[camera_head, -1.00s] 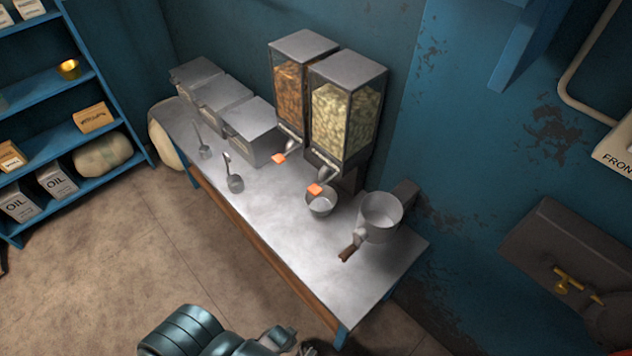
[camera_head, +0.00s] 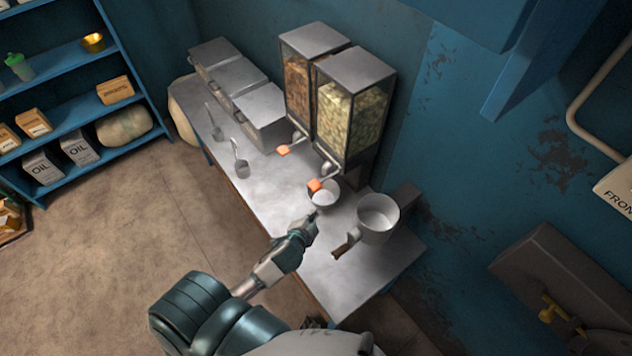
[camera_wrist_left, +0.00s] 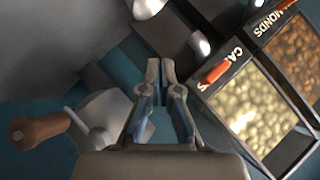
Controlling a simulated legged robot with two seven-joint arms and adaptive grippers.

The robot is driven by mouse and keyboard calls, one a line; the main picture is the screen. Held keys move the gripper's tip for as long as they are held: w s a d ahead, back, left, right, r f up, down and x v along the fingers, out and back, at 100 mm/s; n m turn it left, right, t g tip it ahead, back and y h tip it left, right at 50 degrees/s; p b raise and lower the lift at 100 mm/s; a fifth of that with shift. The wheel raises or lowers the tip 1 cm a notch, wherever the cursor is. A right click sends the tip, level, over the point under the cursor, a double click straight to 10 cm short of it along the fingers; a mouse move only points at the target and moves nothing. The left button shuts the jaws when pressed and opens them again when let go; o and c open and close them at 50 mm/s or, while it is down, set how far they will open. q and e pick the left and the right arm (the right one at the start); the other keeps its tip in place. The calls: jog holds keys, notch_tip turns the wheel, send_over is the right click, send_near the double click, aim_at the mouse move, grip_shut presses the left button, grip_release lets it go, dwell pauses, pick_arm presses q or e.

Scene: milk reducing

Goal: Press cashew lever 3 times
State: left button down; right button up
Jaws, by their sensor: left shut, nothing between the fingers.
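The cashew dispenser (camera_head: 352,112) holds pale nuts and stands at the back of the metal table. Its orange lever (camera_head: 315,185) sticks out at the front, above a small metal bowl (camera_head: 326,200). In the left wrist view the orange lever (camera_wrist_left: 216,72) is right of my fingers, beside a partly visible label starting "CA". My left gripper (camera_head: 313,216) is just in front of the bowl, below the lever in the picture. In the left wrist view its fingertips (camera_wrist_left: 160,68) are together and empty, apart from the lever. My right gripper is out of view.
The almond dispenser (camera_head: 297,85), with its own orange lever (camera_head: 283,150), stands left of the cashew one. A metal pot (camera_head: 378,218) with a wooden handle is right of the bowl. Lidded metal bins (camera_head: 262,115) and two ladles line the table's left part.

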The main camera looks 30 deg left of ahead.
pick_arm(q)
jog(key=w+d+r+m+t+h, duration=0.1)
jog(key=w+r+m+t+h, duration=0.15)
jog(key=w+r+m, duration=0.4)
jog(key=w+d+r+m+t+h, duration=0.15)
jog(key=r+m+t, duration=0.25)
jog(key=r, duration=0.5)
jog(key=d+r+m+g+h, duration=0.3)
jog(key=m+h, duration=0.3)
jog(key=m, duration=0.6)
jog(key=d+r+m+g+h, duration=0.35)
jog(key=m+h, duration=0.25)
jog(key=m, duration=0.7)
jog(key=a+f+m+g+y, duration=0.2)
jog(key=a+m+y, duration=0.1)
jog(key=a+m, duration=0.2)
jog(key=a+f+m+g+y, duration=0.3)
jog(key=a+m+y, duration=0.1)
jog(key=a, duration=0.4)
jog(key=shift+s+a+m+g+p, duration=0.15)
jog(key=shift+a+m+g+p, duration=0.15)
jog(key=shift+m, duration=0.25)
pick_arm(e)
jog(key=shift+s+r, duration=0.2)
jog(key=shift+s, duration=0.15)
pick_arm(q)
jog(key=shift+d, duration=0.1)
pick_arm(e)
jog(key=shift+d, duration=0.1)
